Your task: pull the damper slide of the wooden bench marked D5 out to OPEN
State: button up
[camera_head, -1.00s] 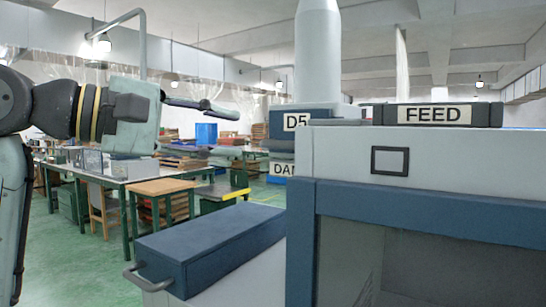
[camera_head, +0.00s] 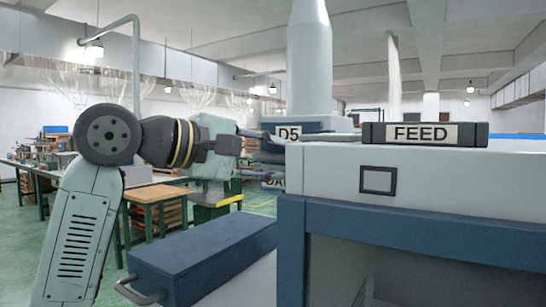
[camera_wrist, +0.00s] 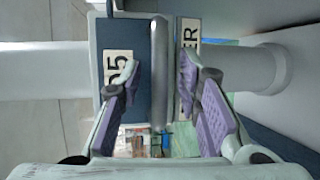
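The D5 plate (camera_head: 288,133) sits on a dark blue block at the foot of a wide grey pipe (camera_head: 310,70). My gripper (camera_head: 275,155) is in front of this block and partly hides it and the lower label. In the wrist view, turned sideways, the D5 plate (camera_wrist: 117,70) is on the left and a label ending in "ER" (camera_wrist: 190,36) on the right. A grey bar (camera_wrist: 158,40) runs between them. My gripper is open, one purple-padded finger on each side of the bar, with visible gaps. I cannot tell how far the slide is out.
A grey and blue cabinet with a FEED sign (camera_head: 424,134) fills the right, close to my gripper. A dark blue box (camera_head: 205,255) with a bar handle stands low in front. A small wooden-topped table (camera_head: 157,193) and workbenches stand behind on the left.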

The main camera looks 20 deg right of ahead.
jog(key=shift+c, duration=0.5)
grip_shut()
jog(key=shift+a, duration=0.1)
